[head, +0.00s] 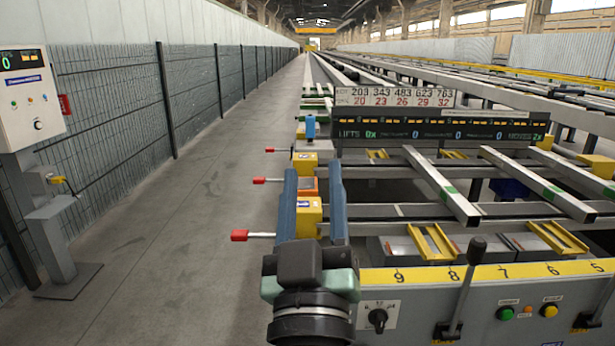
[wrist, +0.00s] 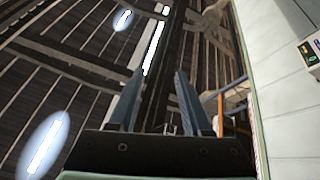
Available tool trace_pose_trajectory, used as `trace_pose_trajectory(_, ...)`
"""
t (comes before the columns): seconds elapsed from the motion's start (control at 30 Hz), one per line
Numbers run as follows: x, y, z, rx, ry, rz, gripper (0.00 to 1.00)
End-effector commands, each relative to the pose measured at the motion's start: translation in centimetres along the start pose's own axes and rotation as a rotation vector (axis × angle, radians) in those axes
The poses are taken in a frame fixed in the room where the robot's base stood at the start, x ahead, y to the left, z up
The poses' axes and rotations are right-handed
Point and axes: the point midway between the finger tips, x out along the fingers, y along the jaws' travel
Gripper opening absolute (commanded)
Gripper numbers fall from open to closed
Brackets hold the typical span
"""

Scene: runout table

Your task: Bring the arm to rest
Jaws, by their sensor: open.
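My gripper (head: 312,172) shows at the lower middle of the head view, in front of the near left corner of the runout table (head: 480,278). Its two blue-grey fingers stand apart and point upward. In the wrist view the fingers (wrist: 158,75) are also spread, with nothing held between them. Behind them that view shows the hall roof with bright lamps, so the gripper faces up. Yellow blocks and an orange block show between and beside the fingers in the head view, behind them; I cannot tell the gap.
Red-tipped levers (head: 240,236) stick out left from the table edge. A black-knobbed lever (head: 476,250) stands at the front panel. Steel bars (head: 440,185) lie across the table. The grey aisle floor (head: 190,220) is clear. A control box (head: 30,100) stands by the fence.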

Motion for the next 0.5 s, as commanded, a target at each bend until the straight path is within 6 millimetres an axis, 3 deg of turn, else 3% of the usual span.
trace_pose_trajectory(0.03,0.5,1.2,-4.1,0.052,0.064,0.016,0.49)
trace_pose_trajectory(0.1,0.5,2.6,-8.7,0.123,0.131,0.028,0.49)
trace_pose_trajectory(0.3,-2.1,6.1,-20.1,0.309,0.321,0.033,0.49)
trace_pose_trajectory(0.33,-2.4,6.6,-21.6,0.331,0.34,0.03,0.49)
trace_pose_trajectory(0.4,-0.5,7.0,-23.1,0.323,0.315,0.028,0.49)
trace_pose_trajectory(0.5,0.8,7.7,-25.3,0.321,0.314,0.028,0.49)
